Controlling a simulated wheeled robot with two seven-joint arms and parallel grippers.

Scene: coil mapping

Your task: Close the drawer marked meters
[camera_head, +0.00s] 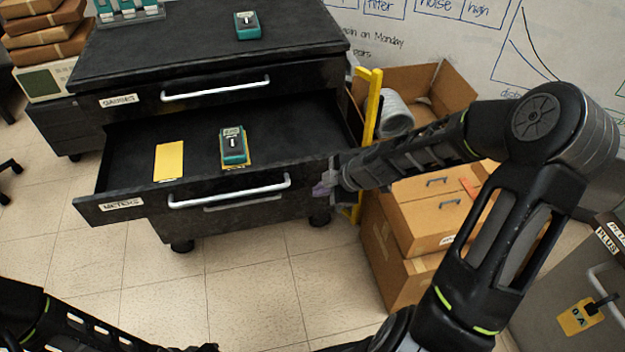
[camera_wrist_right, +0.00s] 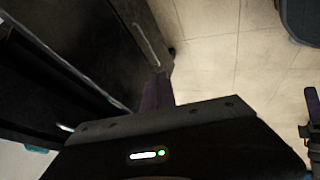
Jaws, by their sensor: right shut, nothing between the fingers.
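The drawer marked METERS (camera_head: 121,204) is pulled out from the black cabinet (camera_head: 205,50). Its silver handle (camera_head: 228,190) runs across the front. Inside lie a yellow card (camera_head: 169,161) and a teal meter (camera_head: 233,146) on another yellow patch. My right gripper (camera_head: 322,189) is shut and empty at the right end of the drawer front. In the right wrist view its purple-grey fingers (camera_wrist_right: 157,92) are close to the drawer front (camera_wrist_right: 135,25); I cannot tell whether they touch. My left arm shows at the lower left, its gripper out of view.
The drawer above, marked GAUGES (camera_head: 120,100), is shut. Another teal meter (camera_head: 248,25) stands on the cabinet top. A yellow post (camera_head: 371,110) and cardboard boxes (camera_head: 425,215) stand right of the cabinet. The tiled floor (camera_head: 240,285) in front is clear.

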